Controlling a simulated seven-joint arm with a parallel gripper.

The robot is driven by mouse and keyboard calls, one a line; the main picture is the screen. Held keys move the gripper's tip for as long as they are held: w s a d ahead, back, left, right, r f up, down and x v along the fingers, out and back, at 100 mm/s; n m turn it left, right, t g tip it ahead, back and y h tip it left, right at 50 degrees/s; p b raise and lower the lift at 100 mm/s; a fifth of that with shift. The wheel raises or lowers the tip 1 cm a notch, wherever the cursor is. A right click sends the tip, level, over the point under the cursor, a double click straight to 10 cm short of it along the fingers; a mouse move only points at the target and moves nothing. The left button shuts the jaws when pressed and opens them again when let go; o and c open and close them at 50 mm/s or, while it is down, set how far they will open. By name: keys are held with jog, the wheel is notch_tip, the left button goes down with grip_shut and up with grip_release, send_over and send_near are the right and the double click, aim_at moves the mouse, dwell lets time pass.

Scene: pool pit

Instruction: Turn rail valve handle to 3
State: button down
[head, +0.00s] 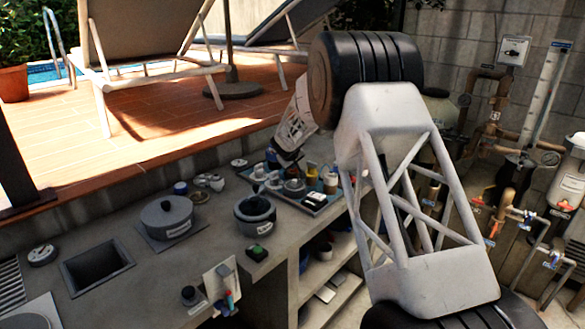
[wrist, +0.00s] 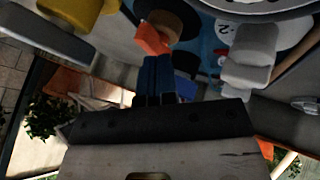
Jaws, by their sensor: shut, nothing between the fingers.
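My gripper (head: 292,160) hangs over the blue tray (head: 318,212) on the counter, partly hidden by my arm. In the wrist view its two dark fingers (wrist: 157,62) are together with nothing between them. A small orange piece (wrist: 152,39) sits just past the fingertips, in front of a dark round part; I cannot tell whether they touch. A white grey knobbed part (wrist: 250,55) stands to the right, with a dark mark like a number beside it. I cannot tell for sure which part is the rail valve handle, nor its setting.
A yellow part (wrist: 80,10) is close at upper left in the wrist view. On the counter are a grey pot (head: 255,214), a lidded pot (head: 166,216) and a square opening (head: 96,266). Pipes with red and blue handles (head: 505,215) stand at the right wall.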

jog(key=v, duration=0.6)
jog(key=shift+s, duration=0.45)
jog(key=shift+r, duration=0.15)
jog(key=s+d+r+m+g, duration=0.1)
jog(key=s+d+r, duration=0.35)
jog(key=s, duration=0.65)
jog(key=s+d+r+m, duration=0.25)
jog(key=s+r, duration=0.35)
jog(key=s, duration=0.5)
jog(key=s+d+r+m+g, duration=0.1)
jog(key=s+d+r, duration=0.35)
jog(key=s, duration=0.75)
jog(key=s+d+f+m+g, duration=0.1)
jog(key=s, duration=1.7)
jog(key=s+d+f+m+g+y, duration=0.1)
jog(key=s+d+f, duration=0.1)
jog(key=s, duration=1.6)
jog(key=shift+f+g, duration=0.3)
